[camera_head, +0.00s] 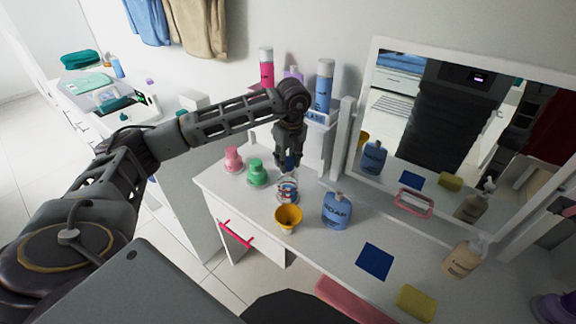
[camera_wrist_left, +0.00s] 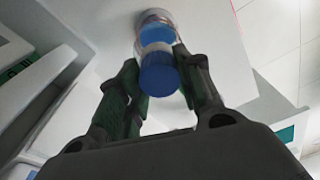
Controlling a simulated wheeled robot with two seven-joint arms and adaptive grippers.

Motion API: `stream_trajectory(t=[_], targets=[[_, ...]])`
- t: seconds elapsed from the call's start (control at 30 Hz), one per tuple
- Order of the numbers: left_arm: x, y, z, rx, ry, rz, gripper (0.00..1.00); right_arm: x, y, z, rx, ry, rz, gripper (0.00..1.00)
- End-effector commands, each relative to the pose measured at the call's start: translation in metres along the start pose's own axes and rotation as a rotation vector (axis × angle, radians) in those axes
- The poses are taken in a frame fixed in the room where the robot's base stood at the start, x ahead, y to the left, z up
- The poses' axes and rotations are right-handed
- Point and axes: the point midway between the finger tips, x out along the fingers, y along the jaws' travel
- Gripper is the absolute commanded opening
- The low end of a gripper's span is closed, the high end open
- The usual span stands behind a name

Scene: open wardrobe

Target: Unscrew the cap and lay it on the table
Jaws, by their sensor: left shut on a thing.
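My left gripper (camera_head: 288,165) points down over the dressing table (camera_head: 330,250). In the left wrist view its two fingers (camera_wrist_left: 157,60) are shut on a dark blue ribbed cap (camera_wrist_left: 159,78). The small bottle (camera_head: 288,189) stands upright on the table directly below the gripper, with red, white and blue markings. In the wrist view the bottle (camera_wrist_left: 154,30) lines up beyond the cap, with a lighter blue part next to it. I cannot tell whether the cap's thread is still engaged. My right gripper is not in view.
A yellow cup (camera_head: 288,218) stands just in front of the bottle and a blue soap bottle (camera_head: 336,210) to its right. Green (camera_head: 256,174) and pink (camera_head: 233,159) bottles stand to the left. Bare table lies around a blue square (camera_head: 374,261). A mirror (camera_head: 440,130) stands behind.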

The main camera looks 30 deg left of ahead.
Motion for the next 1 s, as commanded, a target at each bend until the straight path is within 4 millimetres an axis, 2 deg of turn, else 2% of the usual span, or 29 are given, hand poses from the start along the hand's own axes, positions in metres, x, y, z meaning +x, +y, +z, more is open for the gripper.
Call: stream_trajectory(t=[1.0], targets=[[-0.001,0.0,0.0,-0.597,0.0,-0.073,0.08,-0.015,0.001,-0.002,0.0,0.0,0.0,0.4]])
